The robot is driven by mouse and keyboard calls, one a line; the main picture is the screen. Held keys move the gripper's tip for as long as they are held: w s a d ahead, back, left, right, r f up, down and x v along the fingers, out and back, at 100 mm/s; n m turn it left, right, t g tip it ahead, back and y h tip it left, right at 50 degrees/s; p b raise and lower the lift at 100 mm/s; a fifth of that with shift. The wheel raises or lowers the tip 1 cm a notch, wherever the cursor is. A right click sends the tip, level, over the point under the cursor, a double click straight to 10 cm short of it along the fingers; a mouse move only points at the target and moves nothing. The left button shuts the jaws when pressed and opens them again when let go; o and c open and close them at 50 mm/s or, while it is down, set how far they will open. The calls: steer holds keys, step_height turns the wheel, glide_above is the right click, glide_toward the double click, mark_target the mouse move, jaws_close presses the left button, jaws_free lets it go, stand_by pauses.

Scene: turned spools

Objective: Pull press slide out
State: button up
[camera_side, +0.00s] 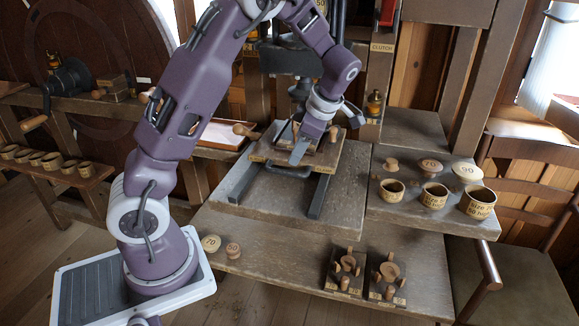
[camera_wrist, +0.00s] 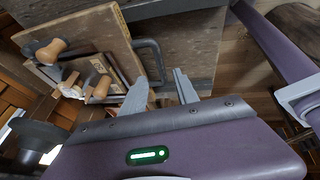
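The press slide is a wooden board (camera_side: 262,153) on two dark rails (camera_side: 320,197) under the press. It also shows in the wrist view (camera_wrist: 122,32), with turned wooden knobs on it. A dark bar handle (camera_side: 292,174) sticks out of its front edge and curves across the wrist view (camera_wrist: 154,50). My gripper (camera_side: 299,157) is over the slide's front edge, near the handle. In the wrist view its two fingers (camera_wrist: 161,76) are apart, and one end of the handle appears between their tips. I cannot tell whether they touch it.
The bench in front of the slide, between and beside the rails, is clear. Cups (camera_side: 434,195) and round discs (camera_side: 431,165) stand at right. Two wooden holders (camera_side: 346,268) and two small discs (camera_side: 211,243) sit on the lower front shelf.

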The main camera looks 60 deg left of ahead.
mark_target(290, 172)
steer(key=x, duration=0.7)
jaws_close()
steer(key=shift+w, duration=0.1)
stand_by(1.1)
